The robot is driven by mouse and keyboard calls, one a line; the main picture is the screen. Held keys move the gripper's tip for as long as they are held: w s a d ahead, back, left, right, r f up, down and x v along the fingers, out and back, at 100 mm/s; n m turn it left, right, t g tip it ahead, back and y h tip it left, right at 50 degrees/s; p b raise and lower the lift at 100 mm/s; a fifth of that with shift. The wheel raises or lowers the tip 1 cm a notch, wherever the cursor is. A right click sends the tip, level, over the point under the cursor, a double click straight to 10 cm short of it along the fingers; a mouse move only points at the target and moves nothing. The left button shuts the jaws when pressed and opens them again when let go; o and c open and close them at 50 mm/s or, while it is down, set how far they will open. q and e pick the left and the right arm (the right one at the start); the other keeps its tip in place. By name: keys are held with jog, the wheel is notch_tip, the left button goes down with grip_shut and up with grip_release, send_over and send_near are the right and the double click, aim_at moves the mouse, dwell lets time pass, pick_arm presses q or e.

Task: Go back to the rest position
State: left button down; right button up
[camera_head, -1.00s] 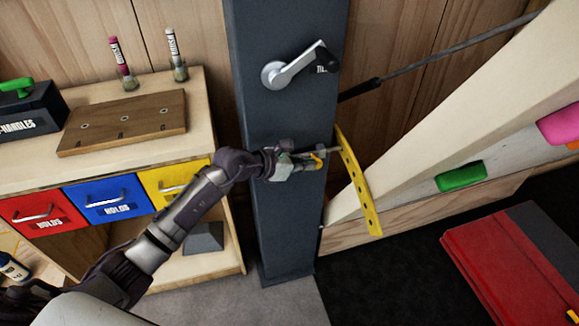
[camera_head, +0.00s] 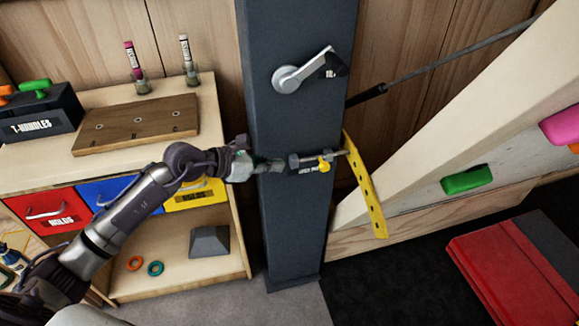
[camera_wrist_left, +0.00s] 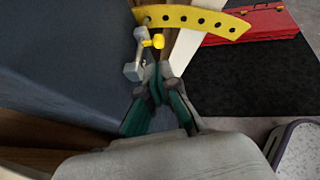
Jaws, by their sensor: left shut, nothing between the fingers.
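My left gripper (camera_head: 272,165) is shut and empty in front of the dark grey post (camera_head: 300,225). Its tips are just left of a grey pin with a yellow knob (camera_head: 324,166) on the post. A curved yellow strip with holes (camera_head: 366,190) stands at the right side of the post beside the pin. In the left wrist view the closed fingers (camera_wrist_left: 157,85) point toward the pin (camera_wrist_left: 133,70) and the yellow strip (camera_wrist_left: 195,20), with a gap between. My right gripper is not in view.
A wooden cabinet (camera_head: 170,275) with red, blue and yellow drawers stands at the left, partly behind my left arm. A crank lever (camera_head: 304,74) is higher on the post. A slanted board (camera_head: 445,125) and a red folded mat (camera_head: 495,270) are at the right.

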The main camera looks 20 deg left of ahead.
pick_arm(q)
jog(key=shift+s+a+r, duration=0.25)
jog(key=shift+s+a, duration=0.05)
jog(key=shift+s, duration=0.1)
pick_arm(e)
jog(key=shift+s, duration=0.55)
